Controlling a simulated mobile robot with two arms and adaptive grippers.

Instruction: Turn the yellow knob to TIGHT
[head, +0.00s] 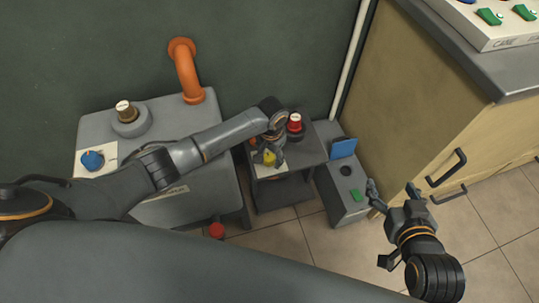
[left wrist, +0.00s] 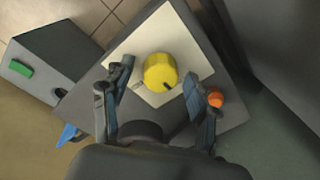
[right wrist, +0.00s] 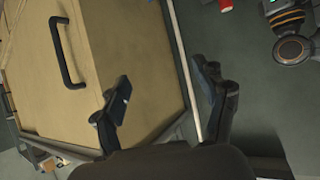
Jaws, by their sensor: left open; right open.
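The yellow knob (left wrist: 160,72) sits on a white plate (left wrist: 200,50) on top of a grey box. It has a dark pointer mark on its lower right side in the left wrist view. In the head view the knob (head: 269,157) is partly covered by my left gripper (head: 265,150). My left gripper (left wrist: 155,93) is open, with one finger on each side of the knob and a visible gap to it. Any lettering on the plate is too small or hidden to read. My right gripper (head: 391,190) is open and empty, in front of the wooden cabinet.
A red knob (head: 295,122) stands behind the yellow one, and an orange ball-shaped part (left wrist: 216,98) lies close to a left finger. A grey box with a green button (head: 356,195) and a blue flap (head: 343,148) stands to the right. The wooden cabinet (head: 425,100) bounds the right side.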

